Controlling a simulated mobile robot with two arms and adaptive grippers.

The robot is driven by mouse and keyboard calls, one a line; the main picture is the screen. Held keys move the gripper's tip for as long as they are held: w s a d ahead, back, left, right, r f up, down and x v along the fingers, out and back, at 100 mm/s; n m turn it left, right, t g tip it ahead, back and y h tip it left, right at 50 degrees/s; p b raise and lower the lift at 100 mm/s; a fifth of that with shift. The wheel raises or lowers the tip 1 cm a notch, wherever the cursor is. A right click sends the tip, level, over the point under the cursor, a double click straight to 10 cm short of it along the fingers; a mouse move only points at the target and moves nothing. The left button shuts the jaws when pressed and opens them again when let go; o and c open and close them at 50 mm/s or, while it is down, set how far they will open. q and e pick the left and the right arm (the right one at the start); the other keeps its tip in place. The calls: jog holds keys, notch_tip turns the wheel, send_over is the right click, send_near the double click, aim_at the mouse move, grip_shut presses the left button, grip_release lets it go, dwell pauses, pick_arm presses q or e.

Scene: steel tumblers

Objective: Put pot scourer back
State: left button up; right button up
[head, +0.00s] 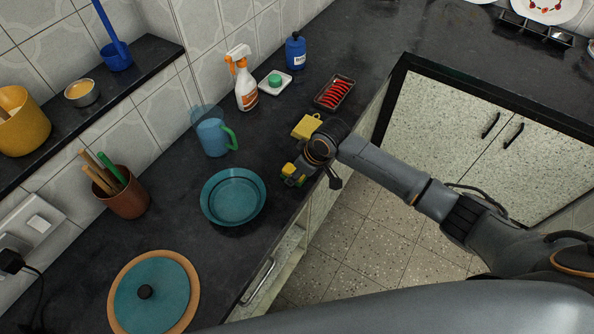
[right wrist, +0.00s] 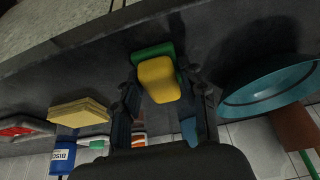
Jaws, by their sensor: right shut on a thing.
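The pot scourer, a small yellow block with a green layer, shows in the head view (head: 289,170) near the counter's front edge. In the right wrist view the scourer (right wrist: 159,80) sits between my two dark fingers. My right gripper (right wrist: 164,92) is shut on it. In the head view my right gripper (head: 302,172) reaches in from the right over the counter edge, and its wrist hides part of the fingers. I cannot tell whether the scourer touches the counter. My left gripper is not in view.
A yellow cloth stack (head: 304,127) lies just behind my wrist. A teal bowl (head: 234,196), blue jug (head: 211,138), spray bottle (head: 246,88), white dish with green item (head: 275,90), blue bottle (head: 295,54) and black tray of red item (head: 334,94) stand around. Bare counter lies between jug and cloth.

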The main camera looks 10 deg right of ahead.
jog(key=o, duration=1.1)
jog(key=shift+f, duration=0.1)
jog(key=v, duration=1.2)
jog(key=shift+r+b, duration=0.2)
jog(key=shift+b, duration=0.1)
